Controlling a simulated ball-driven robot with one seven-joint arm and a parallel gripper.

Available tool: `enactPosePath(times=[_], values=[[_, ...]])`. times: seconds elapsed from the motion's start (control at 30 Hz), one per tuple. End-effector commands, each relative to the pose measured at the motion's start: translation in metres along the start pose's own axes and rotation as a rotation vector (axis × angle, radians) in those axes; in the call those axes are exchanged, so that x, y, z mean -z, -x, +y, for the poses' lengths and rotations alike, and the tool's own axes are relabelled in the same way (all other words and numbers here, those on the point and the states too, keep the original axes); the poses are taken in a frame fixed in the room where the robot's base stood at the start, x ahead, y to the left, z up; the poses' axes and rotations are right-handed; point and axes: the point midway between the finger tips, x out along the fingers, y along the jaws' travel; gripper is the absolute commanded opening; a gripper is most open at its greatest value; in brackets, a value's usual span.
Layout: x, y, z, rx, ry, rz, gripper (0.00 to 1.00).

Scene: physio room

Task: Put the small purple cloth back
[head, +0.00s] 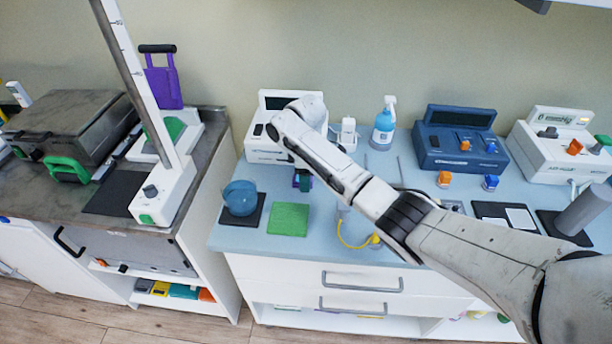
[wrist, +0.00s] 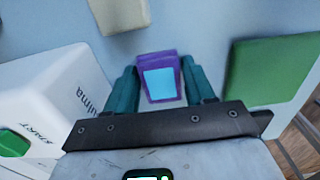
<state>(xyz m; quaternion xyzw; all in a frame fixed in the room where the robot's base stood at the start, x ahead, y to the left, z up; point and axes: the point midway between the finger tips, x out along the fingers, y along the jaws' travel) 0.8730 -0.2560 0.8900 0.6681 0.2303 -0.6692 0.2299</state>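A small purple piece with a light-blue middle (wrist: 160,80), the only small purple thing near my gripper, shows between the fingertips in the wrist view. I cannot tell for certain that it is a cloth. My gripper (wrist: 160,90) has teal fingers spread to either side of it, and I cannot see a firm grip. In the head view my gripper (head: 304,183) points down at the blue counter, in front of the white device, with a little purple showing by the fingers. A flat green cloth (head: 288,219) lies just in front, and to the right in the wrist view (wrist: 270,70).
A blue cup (head: 240,197) stands on a dark pad left of the green cloth. The white device (head: 262,146) is close behind my gripper. A spray bottle (head: 384,125) and a blue device (head: 454,140) stand further right. A purple holder (head: 164,83) stands on the left counter.

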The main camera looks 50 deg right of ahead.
Motion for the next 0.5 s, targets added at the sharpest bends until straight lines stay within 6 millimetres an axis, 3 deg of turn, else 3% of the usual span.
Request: enactPosePath(times=[0.17, 0.5], values=[[0.0000, 0.0004, 0.0001, -0.001, 0.000, 0.000, 0.71], [0.0003, 0.0062, 0.0004, -0.002, 0.000, 0.001, 0.72]])
